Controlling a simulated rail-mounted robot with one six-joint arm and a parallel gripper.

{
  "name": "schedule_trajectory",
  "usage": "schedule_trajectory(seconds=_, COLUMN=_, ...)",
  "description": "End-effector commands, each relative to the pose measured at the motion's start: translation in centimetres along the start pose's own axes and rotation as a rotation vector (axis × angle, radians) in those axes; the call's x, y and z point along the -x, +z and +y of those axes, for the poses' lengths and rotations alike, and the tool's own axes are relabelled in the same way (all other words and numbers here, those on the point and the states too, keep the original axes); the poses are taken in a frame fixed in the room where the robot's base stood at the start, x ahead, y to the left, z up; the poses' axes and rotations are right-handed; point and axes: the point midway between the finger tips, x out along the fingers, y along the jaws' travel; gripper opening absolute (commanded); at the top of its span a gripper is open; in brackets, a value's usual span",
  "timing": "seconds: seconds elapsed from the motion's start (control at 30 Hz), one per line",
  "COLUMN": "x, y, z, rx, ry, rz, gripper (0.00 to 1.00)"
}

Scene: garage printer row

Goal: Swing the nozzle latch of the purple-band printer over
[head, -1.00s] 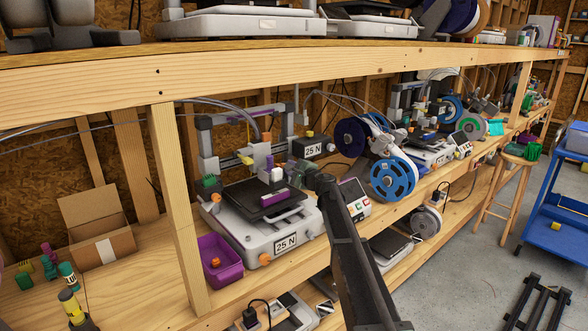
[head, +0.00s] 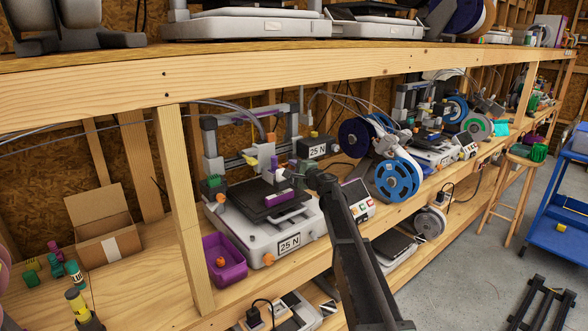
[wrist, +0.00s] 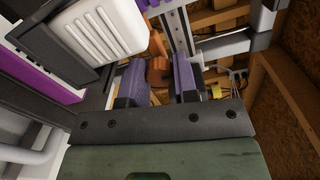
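The purple-band printer (head: 262,228) is a white machine with a dark bed and a "25 N" label on its front. Its purple crossbar (head: 270,112) shows at the top of its frame. My gripper (wrist: 161,82) is at the printer's print head, above the bed. In the wrist view its two purple-padded fingers stand apart, with a gap between them. An orange part (wrist: 157,66) shows just beyond that gap; I cannot tell whether it is the latch or whether it touches a finger. A white ribbed block (wrist: 107,28) is close at upper left. In the head view the nozzle latch is not clear.
A purple bin (head: 222,260) stands at the printer's front left corner, beside a wooden post (head: 182,210). Blue and dark spools (head: 396,180) stand to the right. A thick shelf beam (head: 300,65) runs above. An open cardboard box (head: 103,228) is at left.

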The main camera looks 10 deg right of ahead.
Motion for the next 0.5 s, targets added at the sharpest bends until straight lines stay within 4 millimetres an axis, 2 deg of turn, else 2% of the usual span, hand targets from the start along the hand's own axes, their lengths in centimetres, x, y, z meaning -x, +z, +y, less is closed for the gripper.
schedule_trajectory(seconds=0.03, x=0.01, y=0.03, z=0.01, rx=0.0, ry=0.0, rz=0.0, gripper=0.35)
schedule_trajectory(seconds=0.17, x=0.01, y=0.02, z=0.0, rx=0.0, ry=0.0, rz=0.0, gripper=0.53)
schedule_trajectory(seconds=0.5, x=0.6, y=0.04, z=0.0, rx=-0.001, ry=0.0, rz=0.0, gripper=0.53)
